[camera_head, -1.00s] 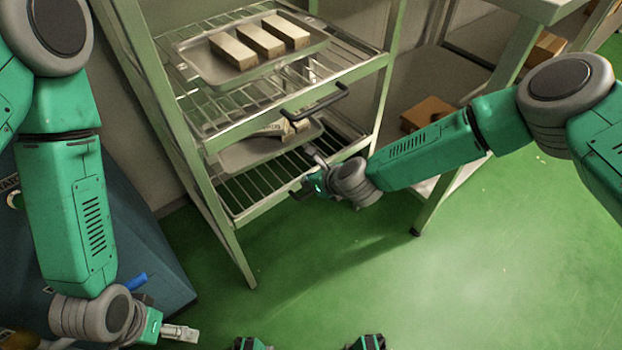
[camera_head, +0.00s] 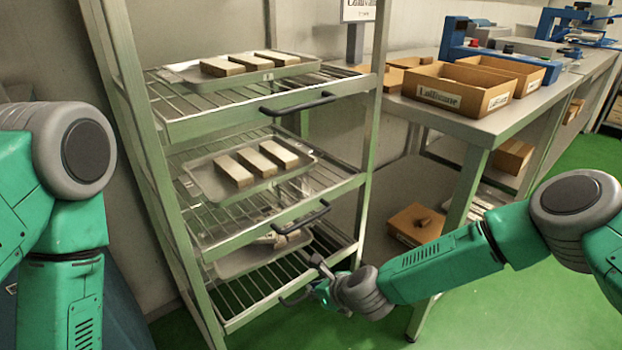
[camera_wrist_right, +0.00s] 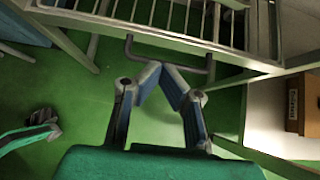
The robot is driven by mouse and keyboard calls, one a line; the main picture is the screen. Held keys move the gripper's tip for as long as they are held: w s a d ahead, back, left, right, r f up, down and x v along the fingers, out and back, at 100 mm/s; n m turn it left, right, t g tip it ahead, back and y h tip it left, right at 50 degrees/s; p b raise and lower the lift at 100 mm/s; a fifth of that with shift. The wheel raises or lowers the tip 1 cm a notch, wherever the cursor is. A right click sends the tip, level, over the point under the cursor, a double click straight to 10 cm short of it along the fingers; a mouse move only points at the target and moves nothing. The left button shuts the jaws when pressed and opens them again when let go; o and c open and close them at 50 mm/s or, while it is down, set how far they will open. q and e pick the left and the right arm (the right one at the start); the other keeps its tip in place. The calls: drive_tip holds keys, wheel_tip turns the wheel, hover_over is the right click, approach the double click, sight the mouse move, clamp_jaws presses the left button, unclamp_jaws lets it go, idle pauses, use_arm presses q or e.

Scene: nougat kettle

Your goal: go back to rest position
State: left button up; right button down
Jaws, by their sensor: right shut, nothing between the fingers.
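My right gripper (camera_head: 318,272) is at the lower front of the rack, by the handle of the lowest shelf. In the right wrist view its fingers (camera_wrist_right: 163,70) meet at the tips, shut and empty, close to the dark bar handle (camera_wrist_right: 180,66). I cannot tell whether they touch it. My left arm comes down the left side of the head view, and its gripper is below the picture.
A green metal rack (camera_head: 370,150) holds wire shelves with handles. Trays of pale bars lie on the top shelf (camera_head: 240,66) and the middle shelf (camera_head: 205,178). A workbench (camera_head: 470,125) with cardboard boxes (camera_head: 465,90) stands right of it. Green floor (camera_head: 585,160) is open at right.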

drive_tip(key=s+d+f+n+g+h+p, duration=0.1)
drive_tip(key=s+d+n+g+p, duration=0.2)
drive_tip(key=s+n, duration=0.65)
drive_tip(key=s+d+n+g+h+p, duration=0.15)
drive_tip(key=s+d+n, duration=0.45)
drive_tip(key=s, duration=0.6)
drive_tip(key=s+d+r+n+g+h+p, duration=0.1)
drive_tip(key=s+d+r+n, duration=0.3)
drive_tip(key=d, duration=0.5)
drive_tip(key=s+d+r+n+g+h+p, duration=0.1)
drive_tip(key=s+d+r+n+h+p, duration=0.1)
drive_tip(key=s+d+n, duration=0.7)
wheel_tip(320, 180, up, 2)
drive_tip(key=shift+s+r+p, duration=0.1)
drive_tip(key=shift+s+p, duration=0.7)
drive_tip(key=shift+s, duration=0.05)
drive_tip(key=shift+d+h, duration=0.1)
drive_tip(key=shift+h, duration=0.15)
